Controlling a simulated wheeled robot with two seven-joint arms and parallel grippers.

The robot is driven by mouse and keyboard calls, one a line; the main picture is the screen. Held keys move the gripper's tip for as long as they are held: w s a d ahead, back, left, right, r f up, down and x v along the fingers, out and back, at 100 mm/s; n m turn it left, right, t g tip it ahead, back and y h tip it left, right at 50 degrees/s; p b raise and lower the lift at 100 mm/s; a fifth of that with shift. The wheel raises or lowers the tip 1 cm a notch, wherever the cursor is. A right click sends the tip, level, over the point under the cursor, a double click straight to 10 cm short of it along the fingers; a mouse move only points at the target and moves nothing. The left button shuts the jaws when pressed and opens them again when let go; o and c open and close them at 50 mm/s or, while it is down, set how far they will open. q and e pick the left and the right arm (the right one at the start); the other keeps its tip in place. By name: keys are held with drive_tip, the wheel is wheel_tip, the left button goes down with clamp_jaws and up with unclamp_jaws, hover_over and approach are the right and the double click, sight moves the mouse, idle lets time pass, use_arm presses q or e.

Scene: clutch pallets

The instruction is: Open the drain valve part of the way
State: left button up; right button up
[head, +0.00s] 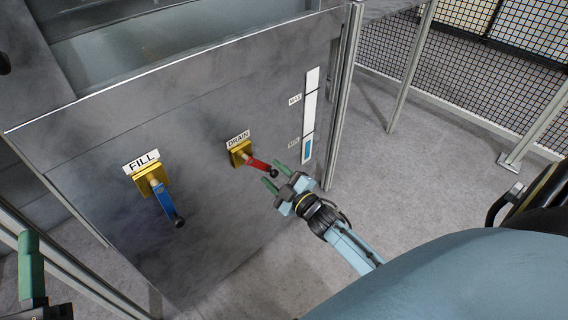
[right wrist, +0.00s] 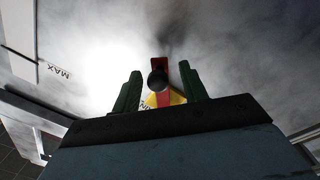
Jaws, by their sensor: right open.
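The drain valve (head: 240,153) is a yellow block on the grey tank's front under a DRAIN label. Its red handle (head: 258,165) points right and slightly down, ending in a black knob (head: 273,173). My right gripper (head: 275,176) is open, with its green fingers on either side of the knob. In the right wrist view the knob (right wrist: 157,79) shows between the spread fingers (right wrist: 158,70), with a gap on each side. One green finger of my left gripper (head: 32,268) shows at the lower left edge; its opening cannot be judged.
The fill valve (head: 152,175), with a blue handle (head: 166,203) pointing down, is left of the drain valve. A level gauge (head: 311,112) marked MAX and MIN shows blue near MIN. A metal post (head: 344,95) stands at the tank's right edge. Mesh fencing (head: 470,70) stands behind.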

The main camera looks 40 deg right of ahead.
drive_tip(key=s, duration=0.2)
drive_tip(key=s+p, duration=0.2)
drive_tip(key=s, duration=0.1)
drive_tip(key=shift+s+d, duration=0.3)
drive_tip(key=shift+s, duration=0.05)
use_arm(q)
drive_tip(key=s+a+f+g+y+p, duration=0.1)
drive_tip(key=a+f+g+y, duration=0.1)
drive_tip(key=f+g, duration=0.3)
drive_tip(key=s+a+f+g+y+p, duration=0.1)
drive_tip(key=f+g+y, duration=0.1)
drive_tip(key=f+g, duration=0.4)
drive_tip(key=shift+s+a+f+n, duration=0.3)
drive_tip(key=shift+s+a+f, duration=0.1)
drive_tip(key=shift+f, duration=1.95)
use_arm(e)
drive_tip(key=s, duration=0.7)
drive_tip(key=shift+s+d+f, duration=0.25)
drive_tip(key=shift+d+f, duration=0.05)
drive_tip(key=shift+d, duration=0.05)
